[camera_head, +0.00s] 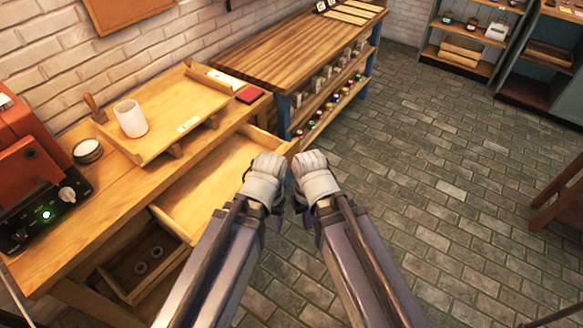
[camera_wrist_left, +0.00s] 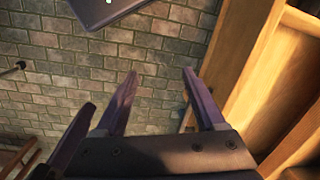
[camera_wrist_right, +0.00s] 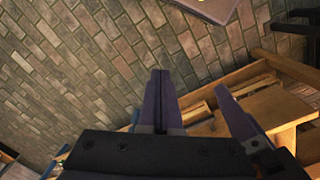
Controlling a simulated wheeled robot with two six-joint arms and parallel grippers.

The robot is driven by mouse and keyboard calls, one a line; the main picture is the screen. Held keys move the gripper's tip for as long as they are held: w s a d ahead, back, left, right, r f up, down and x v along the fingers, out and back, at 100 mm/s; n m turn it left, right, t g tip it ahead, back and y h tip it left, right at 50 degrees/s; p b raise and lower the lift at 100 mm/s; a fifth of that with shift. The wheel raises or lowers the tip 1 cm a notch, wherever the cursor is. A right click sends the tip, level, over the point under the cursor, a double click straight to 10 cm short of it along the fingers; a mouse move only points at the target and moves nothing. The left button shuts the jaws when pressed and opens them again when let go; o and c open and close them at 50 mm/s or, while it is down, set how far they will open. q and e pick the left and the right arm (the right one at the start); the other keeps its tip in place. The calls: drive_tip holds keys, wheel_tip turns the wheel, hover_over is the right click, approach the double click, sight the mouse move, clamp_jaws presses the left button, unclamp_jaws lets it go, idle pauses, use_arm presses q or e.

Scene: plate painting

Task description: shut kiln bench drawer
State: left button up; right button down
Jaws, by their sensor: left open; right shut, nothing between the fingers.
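The kiln bench drawer (camera_head: 212,182) stands pulled out from the wooden bench (camera_head: 95,205), its visible inside bare. My left gripper (camera_head: 266,180) is at the drawer's front and hides part of it; I cannot tell whether it touches. In the left wrist view (camera_wrist_left: 163,88) its fingers are apart and empty, with drawer wood (camera_wrist_left: 258,70) close on the right. My right gripper (camera_head: 316,178) is beside the left one, over the floor outside the drawer. In the right wrist view (camera_wrist_right: 160,100) its fingers are together with nothing between them.
On the bench are a tray (camera_head: 165,145) with a white cup (camera_head: 131,118), a small bowl (camera_head: 88,151) and a red kiln (camera_head: 28,150). An open shelf (camera_head: 125,270) lies under the drawer. A second bench (camera_head: 280,58) stands behind. The brick floor (camera_head: 430,180) to the right is free.

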use_arm(q)
drive_tip(key=o, duration=0.4)
wheel_tip(320, 180, down, 11)
drive_tip(key=b, duration=0.9)
drive_tip(key=shift+w, duration=0.25)
use_arm(e)
drive_tip(key=w+a+f+m+t+y+b, duration=0.1)
drive_tip(key=w+a+f+m+y+b, duration=0.1)
drive_tip(key=w+f+y+b, duration=0.35)
drive_tip(key=w+a+f+m+t+y+b, duration=0.2)
drive_tip(key=w+f+m+y+b, duration=0.15)
drive_tip(key=f, duration=0.35)
drive_tip(key=w+d+r+m+t+y+b, duration=0.2)
drive_tip(key=w+d+m+t+y+b, duration=0.35)
drive_tip(key=w+d+t+b, duration=0.6)
use_arm(q)
wheel_tip(320, 180, down, 22)
drive_tip(key=b, duration=0.2)
use_arm(e)
drive_tip(key=w+a+g, duration=0.3)
drive_tip(key=w+a, duration=0.2)
drive_tip(key=a, duration=0.8)
drive_tip(key=shift+w+f, duration=0.2)
